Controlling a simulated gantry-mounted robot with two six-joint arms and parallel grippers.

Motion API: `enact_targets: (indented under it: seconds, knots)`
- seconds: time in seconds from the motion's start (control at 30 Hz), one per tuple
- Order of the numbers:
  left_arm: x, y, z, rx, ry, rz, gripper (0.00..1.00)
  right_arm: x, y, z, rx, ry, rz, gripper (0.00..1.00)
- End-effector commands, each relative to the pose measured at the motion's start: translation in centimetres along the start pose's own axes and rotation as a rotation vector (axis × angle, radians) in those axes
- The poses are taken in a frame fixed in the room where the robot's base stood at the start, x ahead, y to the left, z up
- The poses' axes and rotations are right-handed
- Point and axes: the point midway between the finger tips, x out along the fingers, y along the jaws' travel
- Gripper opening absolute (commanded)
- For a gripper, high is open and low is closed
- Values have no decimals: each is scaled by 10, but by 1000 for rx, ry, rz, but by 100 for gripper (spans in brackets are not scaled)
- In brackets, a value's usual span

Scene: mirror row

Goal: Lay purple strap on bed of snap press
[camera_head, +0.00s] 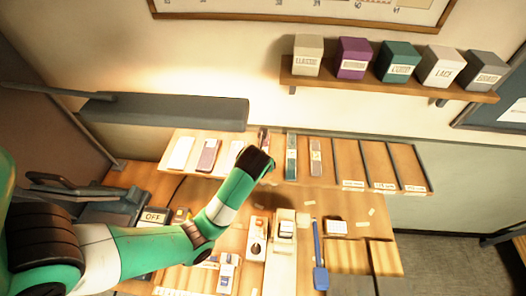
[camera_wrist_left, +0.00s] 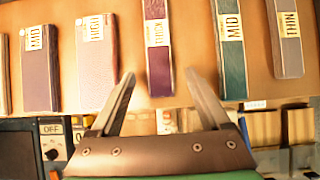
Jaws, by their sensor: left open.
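The purple strap (camera_wrist_left: 158,65), with a tag that seems to read THICK, lies on the wooden rack between lighter mauve straps and a green strap. In the head view only its upper end (camera_head: 263,137) shows; my left gripper hides the rest. My left gripper (camera_wrist_left: 158,77) is open and empty, its fingertips either side of the purple strap's near end in the picture; I cannot tell how far above it they are. A dark lever machine (camera_head: 95,208) at the left of the bench may be the snap press; its bed is not clear. My right gripper is not in view.
A green strap (camera_head: 291,155) and a grey strap (camera_head: 315,157) lie right of the purple one, with empty slots (camera_head: 380,165) beyond. An OFF control box (camera_head: 153,216), a blue-handled tool (camera_head: 320,272) and small devices crowd the bench. Labelled boxes (camera_head: 353,58) stand on a wall shelf.

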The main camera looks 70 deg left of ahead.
Motion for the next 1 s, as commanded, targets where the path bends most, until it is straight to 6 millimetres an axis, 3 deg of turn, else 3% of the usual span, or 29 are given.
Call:
enact_targets:
  seconds: [0.17,0.4,0.7,0.77,1.0]
  knots:
    - [4,0,7,-1,0,2,80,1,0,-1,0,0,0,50]
    - [27,1,44,-2,1,2,80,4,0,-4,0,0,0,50]
    - [39,0,42,-1,0,-1,80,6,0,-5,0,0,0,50]
    - [39,0,42,0,0,0,73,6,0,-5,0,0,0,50]
    - [39,0,42,0,0,0,30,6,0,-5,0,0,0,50]
